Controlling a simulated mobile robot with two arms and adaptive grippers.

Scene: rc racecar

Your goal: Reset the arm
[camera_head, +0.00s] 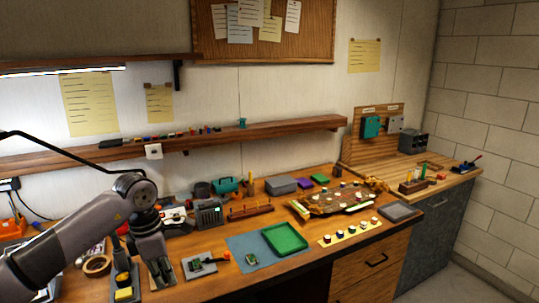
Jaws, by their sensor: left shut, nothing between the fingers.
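My left arm (75,245) comes in from the lower left and bends down at a grey joint. My left gripper (160,272) points down over the left part of the wooden workbench (215,285). Its fingers are shut with nothing between them. Whether the fingertips touch the bench cannot be told. My right arm and gripper do not show.
A green tray (284,239) lies on a blue-grey mat (242,247). A cluttered brown track board (335,199) and a yellow strip with small pots (349,232) are to the right. A tape roll (97,265) lies left of the gripper. A wall shelf (280,131) runs behind.

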